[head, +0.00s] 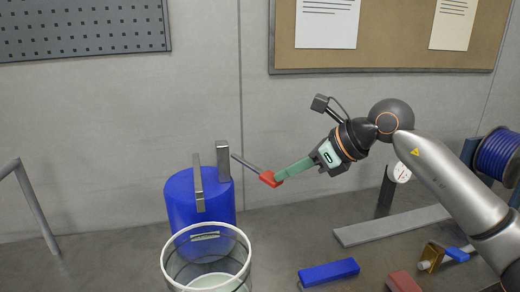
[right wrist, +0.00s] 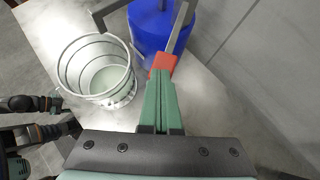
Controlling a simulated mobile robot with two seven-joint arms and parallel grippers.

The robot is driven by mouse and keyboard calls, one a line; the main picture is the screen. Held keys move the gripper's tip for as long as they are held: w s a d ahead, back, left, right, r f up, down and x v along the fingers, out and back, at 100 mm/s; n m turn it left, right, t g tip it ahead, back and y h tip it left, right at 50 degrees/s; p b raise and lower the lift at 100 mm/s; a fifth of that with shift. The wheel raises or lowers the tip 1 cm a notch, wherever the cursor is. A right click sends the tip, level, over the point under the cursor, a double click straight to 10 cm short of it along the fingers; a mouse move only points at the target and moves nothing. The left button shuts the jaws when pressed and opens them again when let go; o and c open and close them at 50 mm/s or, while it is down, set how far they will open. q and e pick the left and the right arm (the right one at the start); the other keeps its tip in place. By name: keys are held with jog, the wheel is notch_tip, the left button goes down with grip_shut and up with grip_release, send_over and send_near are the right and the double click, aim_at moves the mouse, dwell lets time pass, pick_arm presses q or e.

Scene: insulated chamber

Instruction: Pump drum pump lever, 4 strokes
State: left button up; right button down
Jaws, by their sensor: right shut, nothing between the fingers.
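The drum pump stands on a blue drum (head: 200,203), with a grey upright post and a bent grey spout. Its lever (head: 245,163) slopes down to the right from the post and ends in a red grip (head: 270,179). My right gripper (head: 279,178) is shut with nothing between its fingers, and its tips are at the red grip. In the right wrist view the fingertips meet the red grip (right wrist: 163,64); I cannot tell whether they press on it. What looks like my left gripper (right wrist: 52,103) is small at the left edge there, its jaws unclear.
A white-rimmed bucket (head: 207,257) stands in front of the drum, under the spout. A blue block (head: 328,272), a red block (head: 403,282) and a grey flat bar (head: 392,225) lie to the right. A blue cable reel (head: 497,156) is at the far right.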

pick_arm(q)
jog(key=r+p, duration=0.2)
jog(key=a+r+p, duration=0.1)
jog(key=p, duration=0.1)
jog(key=shift+s+r, duration=0.2)
jog(key=shift+s, duration=0.1)
pick_arm(e)
notch_tip(320, 180, up, 6)
jog(key=shift+a+f, duration=0.1)
jog(key=shift+a, duration=0.05)
jog(key=shift+f, duration=0.1)
